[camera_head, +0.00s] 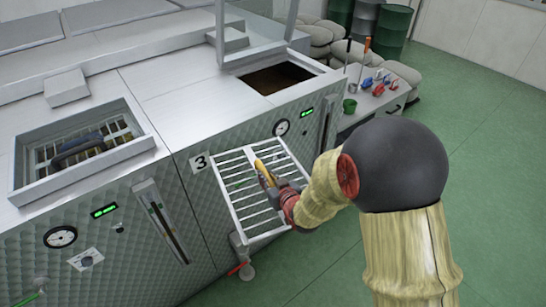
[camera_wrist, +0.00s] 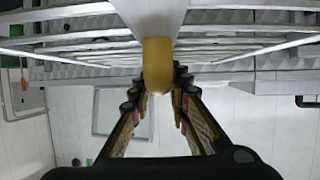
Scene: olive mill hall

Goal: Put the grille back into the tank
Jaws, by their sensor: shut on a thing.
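The grille (camera_head: 234,180) is a light metal frame with several bars and a yellow handle (camera_head: 265,173). My gripper (camera_head: 276,185) is shut on the yellow handle and holds the grille tilted in front of the tank's front wall. The wrist view shows the handle (camera_wrist: 158,65) between my fingers (camera_wrist: 157,95), with the bars (camera_wrist: 80,40) across the top. The tank (camera_head: 170,85) is a steel body marked with a 3. Its open rectangular hatch (camera_head: 277,77) is dark inside, behind and above the grille. Whether the grille touches the tank wall is unclear.
Another opening (camera_head: 80,148) at left has a grille and a dark object in it. Gauges, a valve with a red handle (camera_head: 238,268) and upright metal posts are on the tank. A bench (camera_head: 375,97) with tools stands at right. Green floor (camera_head: 480,130) is clear at right.

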